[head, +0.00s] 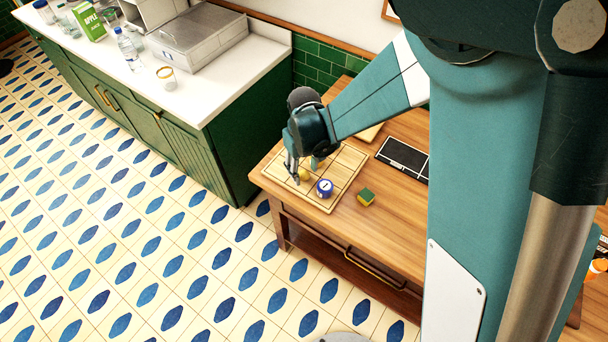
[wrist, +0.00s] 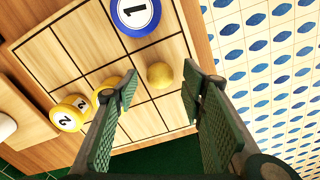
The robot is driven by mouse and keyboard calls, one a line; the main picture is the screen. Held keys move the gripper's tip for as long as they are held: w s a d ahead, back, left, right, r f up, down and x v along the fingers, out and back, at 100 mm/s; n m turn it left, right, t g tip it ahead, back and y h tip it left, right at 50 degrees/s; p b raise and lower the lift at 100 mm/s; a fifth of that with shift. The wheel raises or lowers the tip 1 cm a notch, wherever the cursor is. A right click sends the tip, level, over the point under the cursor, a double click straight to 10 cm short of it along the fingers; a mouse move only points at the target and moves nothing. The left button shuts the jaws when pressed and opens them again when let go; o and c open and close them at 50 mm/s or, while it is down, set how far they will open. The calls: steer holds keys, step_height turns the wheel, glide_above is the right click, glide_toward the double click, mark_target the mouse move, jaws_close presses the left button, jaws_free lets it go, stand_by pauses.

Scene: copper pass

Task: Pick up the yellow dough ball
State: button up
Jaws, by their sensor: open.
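The yellow dough ball (wrist: 160,75) sits on a wooden board with dark grid lines (wrist: 155,118) in the wrist view. It also shows in the head view (head: 305,175), close beside my gripper (head: 304,172). In the wrist view my gripper (wrist: 161,92) is open. Its two fingers stand apart, with the dough ball in the gap, slightly beyond the tips in the picture. I see no contact between fingers and ball.
A blue ball marked 1 (wrist: 138,12) is on the board near the dough ball. A yellow ball marked 2 (wrist: 72,113) and another yellow object (wrist: 104,86), partly hidden by a finger, lie left.

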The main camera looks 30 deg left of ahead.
steer(key=shift+f, duration=1.05)
steer(key=shift+c, duration=0.7)
steer(key=c, duration=0.8)
